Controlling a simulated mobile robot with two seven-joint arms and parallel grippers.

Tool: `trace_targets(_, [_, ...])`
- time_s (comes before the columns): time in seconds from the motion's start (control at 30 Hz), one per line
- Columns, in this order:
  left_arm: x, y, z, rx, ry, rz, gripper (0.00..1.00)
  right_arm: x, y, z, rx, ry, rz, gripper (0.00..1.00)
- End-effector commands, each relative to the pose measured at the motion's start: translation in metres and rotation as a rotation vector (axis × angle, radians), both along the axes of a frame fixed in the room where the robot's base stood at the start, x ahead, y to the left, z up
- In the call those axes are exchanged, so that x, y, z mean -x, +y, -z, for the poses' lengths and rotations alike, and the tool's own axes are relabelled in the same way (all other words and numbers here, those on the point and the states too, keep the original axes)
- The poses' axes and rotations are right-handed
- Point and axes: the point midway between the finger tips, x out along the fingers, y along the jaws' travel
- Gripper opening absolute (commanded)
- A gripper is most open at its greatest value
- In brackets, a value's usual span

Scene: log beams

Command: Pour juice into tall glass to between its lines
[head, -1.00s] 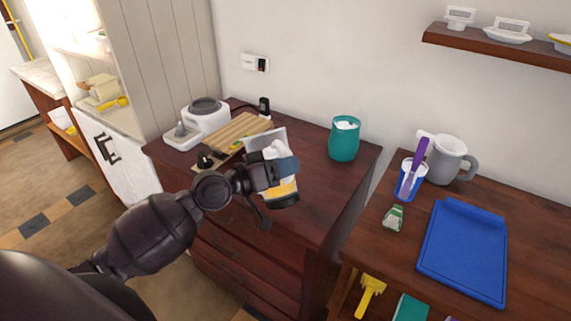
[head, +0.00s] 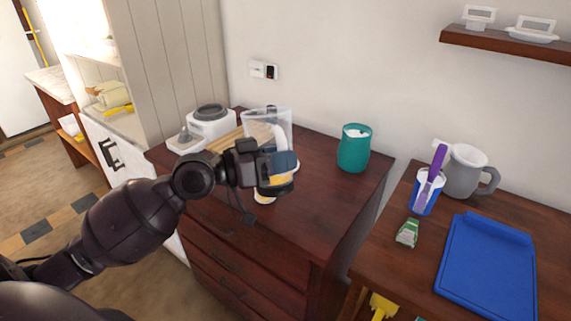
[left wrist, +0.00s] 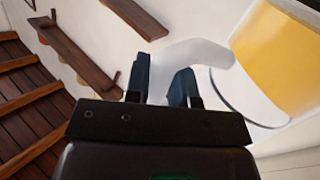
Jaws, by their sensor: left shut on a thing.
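A clear jug (head: 267,120) with a white handle stands out above the brown cabinet, close to upright. Yellow juice (head: 280,180) shows in its lower part. My left gripper (head: 280,165) is shut on the jug's handle and covers much of the jug in the head view. In the left wrist view the white handle (left wrist: 190,52) sits between the fingers, with juice in the jug (left wrist: 275,58) at the right. A small pale and yellow piece (head: 264,199) shows below the gripper; I cannot tell if it is the tall glass. My right gripper is out of view.
The cabinet top (head: 320,185) is clear around a teal canister (head: 354,150). A white appliance (head: 208,125) and wooden board (head: 228,138) stand at its left. A lower right table holds a grey mug (head: 466,172), blue cup (head: 426,195) and blue tray (head: 488,265).

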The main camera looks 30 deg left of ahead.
Motion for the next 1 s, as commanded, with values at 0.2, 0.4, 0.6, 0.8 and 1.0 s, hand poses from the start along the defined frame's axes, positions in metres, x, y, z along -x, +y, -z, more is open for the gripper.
trace_targets(0.2, [-0.003, 0.004, -0.007, -0.095, -0.078, 0.001, 0.0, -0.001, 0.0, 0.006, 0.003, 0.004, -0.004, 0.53])
trace_targets(0.4, [-0.002, 0.003, -0.017, -0.083, -0.08, 0.002, 0.0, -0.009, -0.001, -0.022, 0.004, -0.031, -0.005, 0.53])
trace_targets(0.6, [-0.001, 0.002, -0.011, -0.055, -0.053, 0.001, 0.0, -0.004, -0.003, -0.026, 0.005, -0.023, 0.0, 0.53])
trace_targets(0.8, [-0.003, 0.002, -0.009, -0.066, -0.059, -0.012, 0.0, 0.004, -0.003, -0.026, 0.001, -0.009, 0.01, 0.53])
trace_targets(1.0, [-0.01, 0.003, -0.015, -0.125, -0.102, -0.043, 0.0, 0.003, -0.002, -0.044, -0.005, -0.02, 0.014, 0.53])
